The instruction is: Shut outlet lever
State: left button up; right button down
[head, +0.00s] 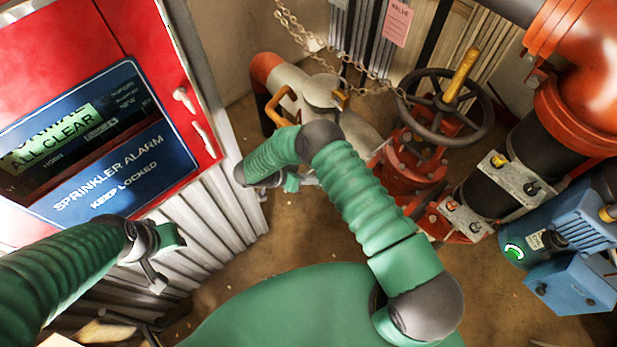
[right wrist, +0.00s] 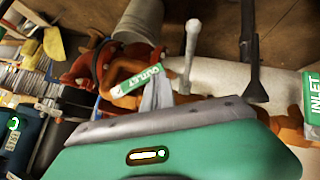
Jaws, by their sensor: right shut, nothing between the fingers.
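In the right wrist view, a green OUTLET tag (right wrist: 137,80) is beside an orange part (right wrist: 122,70), which may be the outlet lever. Its shape is partly covered, so I cannot tell its position. In the head view my right arm covers this area of the pipe. My right gripper (head: 308,179) is shut and empty, low beside the pale pipe; its grey fingers (right wrist: 158,94) appear next to the OUTLET tag in the wrist view. I cannot tell whether they touch anything.
A green INLET tag (right wrist: 312,105) is at the right of the wrist view. An orange handle (head: 281,108) is at the pale pipe's left end. A dark handwheel (head: 440,108), chain (head: 300,40), blue unit (head: 575,245) and red alarm cabinet (head: 85,35) surround the pipework.

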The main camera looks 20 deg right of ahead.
jog(key=shift+s+d+f+b, duration=0.15)
jog(key=shift+s+f+b, duration=0.1)
jog(key=shift+f, duration=0.5)
jog(key=shift+s+d+f+b, duration=0.1)
jog(key=shift+s+f+b, duration=0.1)
jog(key=shift+f, duration=0.5)
jog(key=shift+s+f, duration=0.1)
jog(key=shift+f, duration=0.05)
